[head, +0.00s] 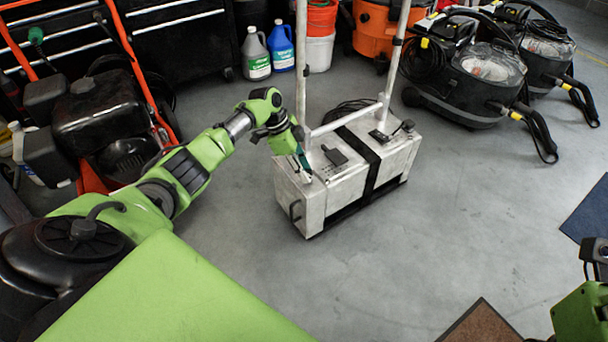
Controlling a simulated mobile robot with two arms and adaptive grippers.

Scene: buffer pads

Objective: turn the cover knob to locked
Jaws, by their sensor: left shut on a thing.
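The buffer machine is a worn, pale metal box (345,178) on the floor in the middle of the head view, with a black strap around it and an upright tube handle. My left gripper (303,168) reaches in from the left and points down at the near left end of the box top. It is shut on the cover knob there; the fingers mostly hide the knob, and I cannot read its turn position. A dark latch-like piece (334,156) sits on the top just right of the gripper.
The handle tubes (302,70) rise close beside my left gripper. Black vacuum machines (470,75) stand at the upper right, and a red-framed machine (100,110) at the left. Jugs (256,55) and a bucket (319,50) stand behind.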

